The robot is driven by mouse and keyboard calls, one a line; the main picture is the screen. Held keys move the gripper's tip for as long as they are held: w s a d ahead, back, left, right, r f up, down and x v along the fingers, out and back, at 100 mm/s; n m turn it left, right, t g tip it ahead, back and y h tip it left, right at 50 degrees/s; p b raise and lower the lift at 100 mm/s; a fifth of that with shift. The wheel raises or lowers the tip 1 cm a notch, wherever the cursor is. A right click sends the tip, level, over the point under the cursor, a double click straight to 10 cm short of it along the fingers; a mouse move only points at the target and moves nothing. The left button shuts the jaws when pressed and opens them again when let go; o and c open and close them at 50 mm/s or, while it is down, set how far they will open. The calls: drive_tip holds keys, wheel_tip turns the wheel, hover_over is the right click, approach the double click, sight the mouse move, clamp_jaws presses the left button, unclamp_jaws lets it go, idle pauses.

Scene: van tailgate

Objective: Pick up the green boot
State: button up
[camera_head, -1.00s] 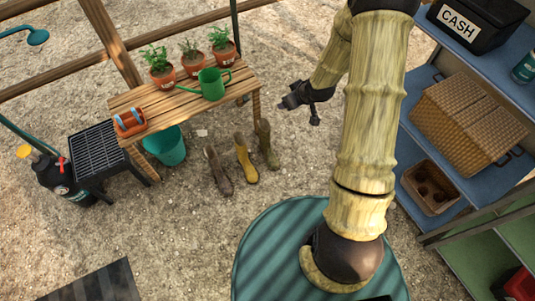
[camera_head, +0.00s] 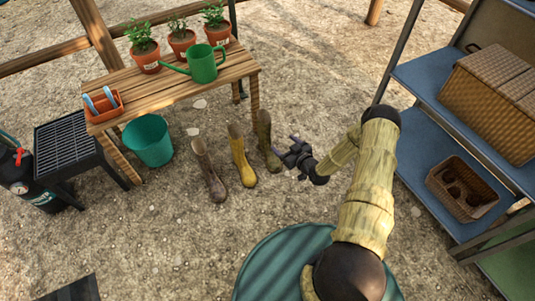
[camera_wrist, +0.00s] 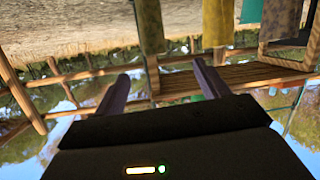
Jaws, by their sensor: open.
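The green boot (camera_head: 264,137) is a dull olive boot. It stands upright on the gravel at the right end of a row of three boots, with the yellow boot (camera_head: 239,154) and the brown boot (camera_head: 208,170) to its left. My gripper (camera_head: 288,156) is just right of the green boot in the head view, open and empty, its fingers towards the boot. The wrist view is upside down. There the green boot's shaft (camera_wrist: 150,24) hangs from the top edge, roughly between and beyond the open fingers (camera_wrist: 160,76); its upper end shows, its foot is out of view.
A wooden bench (camera_head: 172,88) with potted plants and a green watering can (camera_head: 203,64) stands behind the boots. A teal bucket (camera_head: 148,140) is left of them. A blue shelf (camera_head: 437,115) with baskets stands at the right. The gravel before the boots is clear.

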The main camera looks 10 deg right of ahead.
wheel_tip(320, 180, down, 12)
drive_tip(key=s+m+t+h+b, duration=0.1)
drive_tip(key=s+m+t+b, duration=0.1)
drive_tip(key=b, duration=0.4)
drive_tip(key=shift+s+d+f+t+b, duration=0.25)
drive_tip(key=shift+s+t+b, duration=0.2)
drive_tip(key=shift+t, duration=0.35)
drive_tip(key=shift+w, duration=0.1)
